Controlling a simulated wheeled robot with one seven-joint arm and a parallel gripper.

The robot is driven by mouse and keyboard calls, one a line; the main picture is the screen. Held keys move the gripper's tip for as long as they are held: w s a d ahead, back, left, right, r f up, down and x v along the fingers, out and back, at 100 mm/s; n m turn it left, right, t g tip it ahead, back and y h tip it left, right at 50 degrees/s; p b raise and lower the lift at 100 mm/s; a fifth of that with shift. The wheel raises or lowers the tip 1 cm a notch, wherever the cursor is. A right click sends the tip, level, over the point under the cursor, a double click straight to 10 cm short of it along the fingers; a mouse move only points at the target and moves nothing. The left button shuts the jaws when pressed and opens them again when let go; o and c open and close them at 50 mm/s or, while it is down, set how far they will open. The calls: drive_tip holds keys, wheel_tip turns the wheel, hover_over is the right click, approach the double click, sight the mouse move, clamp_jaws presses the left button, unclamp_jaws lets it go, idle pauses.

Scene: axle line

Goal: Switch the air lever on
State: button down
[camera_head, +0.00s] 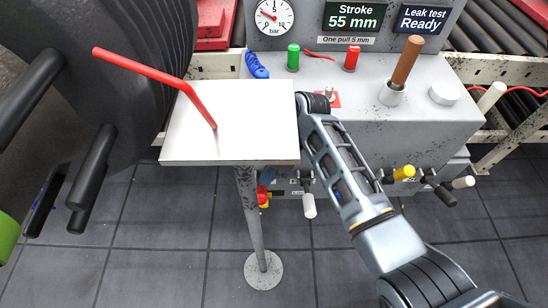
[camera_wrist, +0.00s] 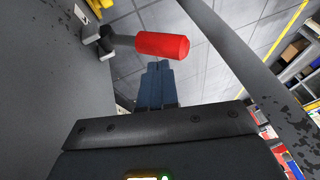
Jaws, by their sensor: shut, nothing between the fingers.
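A lever with a red handle (camera_wrist: 162,45) and a dark metal arm sticks out from a grey face in the wrist view. No label shows on it, so I cannot tell whether it is the air lever. My gripper (camera_wrist: 160,66) is shut and empty, its blue fingertips just beside the red handle; touching or apart is unclear. In the head view, my arm reaches down past the grey machine's front, and the gripper is mostly hidden behind the white table. Other levers there have a white handle (camera_head: 309,206), a yellow handle (camera_head: 404,172) and another pale handle (camera_head: 464,182).
The white table (camera_head: 235,100) with a bent red rod (camera_head: 165,78) stands left of my arm. The grey machine (camera_head: 430,115) carries a wooden-handled lever (camera_head: 406,62), green button (camera_head: 293,57) and red button (camera_head: 352,58). A large dark wheel (camera_head: 100,60) fills the left.

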sight(265, 197)
drive_tip(key=shift+s+a+f, duration=0.2)
drive_tip(key=shift+s+f, duration=0.3)
drive_tip(key=shift+f, duration=0.1)
drive_tip(key=shift+s+f+t+p, duration=0.2)
drive_tip(key=shift+s+t+p, duration=0.1)
drive_tip(key=shift+s+p, duration=0.15)
drive_tip(key=shift+s+a+f+n+t+p, duration=0.1)
drive_tip(key=shift+s+f+n+t+p, duration=0.2)
drive_tip(key=shift+s+f+t, duration=0.8)
drive_tip(key=shift+s+f, duration=0.45)
drive_tip(key=shift+s, duration=0.15)
drive_tip(key=shift+r, duration=0.1)
